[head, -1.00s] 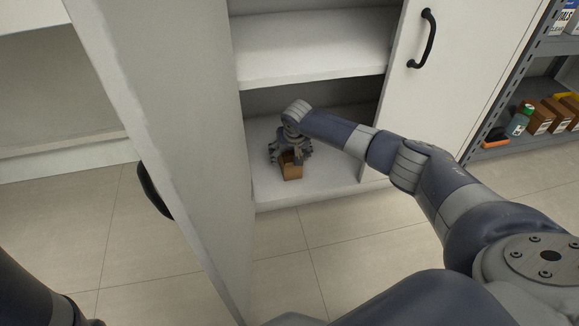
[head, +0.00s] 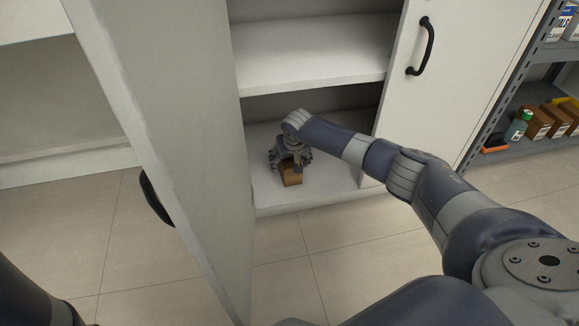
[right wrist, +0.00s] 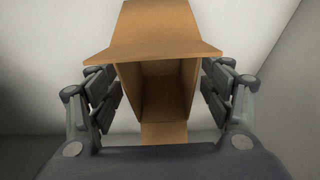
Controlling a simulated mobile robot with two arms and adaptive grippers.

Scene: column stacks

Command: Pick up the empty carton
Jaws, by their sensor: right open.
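The empty carton (head: 291,176) is a small brown box on the bottom shelf of the open white cabinet. In the right wrist view the carton (right wrist: 157,90) is open towards the camera, with flaps spread and a bare inside. My right gripper (head: 290,163) is over the carton, pointing down. Its fingers are open and stand on either side of the carton, with the right wrist view showing a finger at the left and one at the right. Whether they touch the carton's sides I cannot tell. My left gripper is not in view.
The cabinet's left door (head: 165,130) stands open with a black handle. A middle shelf (head: 312,58) is above my right gripper. The right door (head: 455,80) is at the right. A grey rack (head: 519,125) with boxes and bottles stands farther right. The tiled floor in front is clear.

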